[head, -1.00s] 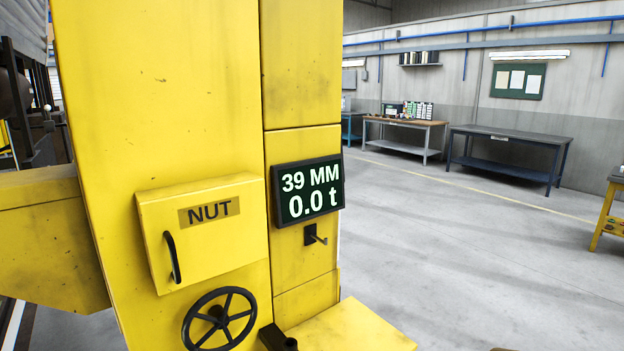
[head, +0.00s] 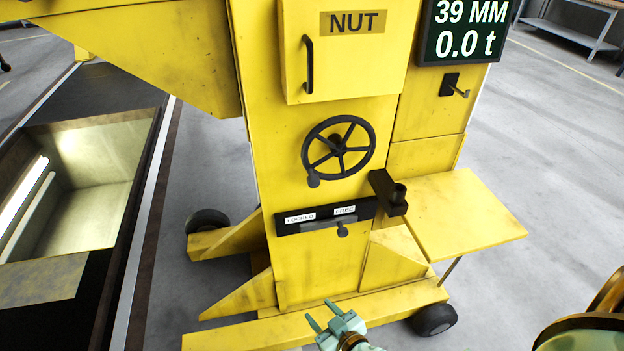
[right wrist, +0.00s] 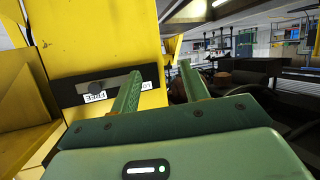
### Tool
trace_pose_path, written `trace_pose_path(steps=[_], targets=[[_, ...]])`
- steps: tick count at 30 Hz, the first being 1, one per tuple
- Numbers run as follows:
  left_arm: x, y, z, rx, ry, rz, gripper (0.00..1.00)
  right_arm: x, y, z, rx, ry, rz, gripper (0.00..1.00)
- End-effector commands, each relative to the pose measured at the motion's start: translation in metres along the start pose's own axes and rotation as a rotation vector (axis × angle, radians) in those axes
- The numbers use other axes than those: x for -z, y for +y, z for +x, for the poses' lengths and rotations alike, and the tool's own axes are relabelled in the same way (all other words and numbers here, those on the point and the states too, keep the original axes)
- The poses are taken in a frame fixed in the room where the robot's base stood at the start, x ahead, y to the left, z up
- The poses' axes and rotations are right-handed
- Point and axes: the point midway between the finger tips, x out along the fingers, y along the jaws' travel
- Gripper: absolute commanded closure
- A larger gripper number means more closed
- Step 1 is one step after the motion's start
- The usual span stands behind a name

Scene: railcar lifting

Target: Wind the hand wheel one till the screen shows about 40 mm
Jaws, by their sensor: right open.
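The black hand wheel (head: 339,148) is on the front of the yellow lifting column, below the NUT box. Its knob (head: 313,181) sits at the lower left of the rim. The screen (head: 462,30) reads 39 MM and 0.0 t. My right gripper (head: 321,313) is open and empty, low in front of the column and well below the wheel, touching nothing. In the right wrist view its two green fingers (right wrist: 160,88) stand apart, with the lock plate beyond them. The wheel is not in the right wrist view. My left gripper is not in view.
The lock plate (head: 325,214) marked LOCKED and FREE has its knob near FREE. A black bracket with a socket (head: 388,193) and a yellow shelf (head: 466,215) stick out at the right. The NUT box (head: 345,50) has a black handle. An open pit (head: 75,180) lies at the left.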

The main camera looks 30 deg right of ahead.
Motion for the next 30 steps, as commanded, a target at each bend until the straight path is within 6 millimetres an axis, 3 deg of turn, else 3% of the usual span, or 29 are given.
trace_pose_path(steps=[1, 3, 6, 7, 10, 14, 30], targets=[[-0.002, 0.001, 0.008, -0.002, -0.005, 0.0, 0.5, 0.053, 0.01, 0.011, -0.049, 0.176, 0.004, 0.55], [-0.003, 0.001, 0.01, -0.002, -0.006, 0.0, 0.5, 0.123, 0.028, 0.006, -0.134, 0.398, 0.005, 0.55], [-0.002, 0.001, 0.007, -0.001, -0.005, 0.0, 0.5, 0.193, 0.052, -0.017, -0.265, 0.626, 0.003, 0.55], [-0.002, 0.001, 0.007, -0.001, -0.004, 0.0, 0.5, 0.204, 0.058, -0.023, -0.301, 0.668, -0.001, 0.55], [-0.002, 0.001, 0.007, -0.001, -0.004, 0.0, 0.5, 0.214, 0.068, -0.034, -0.377, 0.719, -0.029, 0.55], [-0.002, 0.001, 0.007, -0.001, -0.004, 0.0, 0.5, 0.22, 0.071, -0.028, -0.394, 0.719, -0.059, 0.55], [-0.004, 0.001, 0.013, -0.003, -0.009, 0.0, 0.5, 0.299, 0.112, 0.058, -0.39, 0.716, -0.058, 0.55]])
